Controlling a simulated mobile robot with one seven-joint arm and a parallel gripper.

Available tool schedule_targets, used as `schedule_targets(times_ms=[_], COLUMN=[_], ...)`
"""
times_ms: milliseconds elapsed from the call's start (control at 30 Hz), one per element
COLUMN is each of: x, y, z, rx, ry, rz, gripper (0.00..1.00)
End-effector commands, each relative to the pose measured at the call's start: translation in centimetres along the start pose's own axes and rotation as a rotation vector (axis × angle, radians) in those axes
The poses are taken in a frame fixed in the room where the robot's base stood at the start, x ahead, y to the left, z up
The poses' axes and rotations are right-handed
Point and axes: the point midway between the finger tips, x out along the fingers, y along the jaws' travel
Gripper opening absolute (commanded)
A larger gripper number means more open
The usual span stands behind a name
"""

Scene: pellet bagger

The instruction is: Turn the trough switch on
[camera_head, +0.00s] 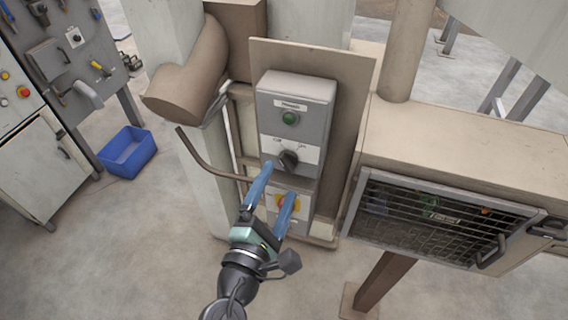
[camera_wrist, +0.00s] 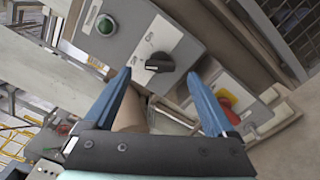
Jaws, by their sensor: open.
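The trough switch is a black rotary knob (camera_head: 288,159) on a white label on a grey control box (camera_head: 297,95). In the wrist view the knob (camera_wrist: 160,62) lies just beyond and between my two blue fingertips, nearer the left one. Off and On marks flank it, but I cannot clearly tell which one it points to. My gripper (camera_head: 278,180) is open and empty, just below the knob in the head view. No clear contact with the knob shows.
A green button (camera_head: 290,118) sits above the knob. A red and yellow switch (camera_head: 289,203) is below, partly hidden by my fingers. A bent brown pipe (camera_head: 210,160) is left of the box. A mesh-fronted cabinet (camera_head: 440,215) stands to the right. A blue bin (camera_head: 128,151) is on the floor.

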Motion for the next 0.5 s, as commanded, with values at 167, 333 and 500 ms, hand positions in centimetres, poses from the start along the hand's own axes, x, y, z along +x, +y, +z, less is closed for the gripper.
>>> schedule_targets(times_ms=[167,333,500], x=[2.8,4.0,4.2], y=[0.1,0.0,0.0], z=[0.1,0.0,0.0], rx=[0.001,0.002,0.003], ry=[-0.001,0.001,0.000], rz=[0.000,0.000,0.000], gripper=[0.90,0.90,0.90])
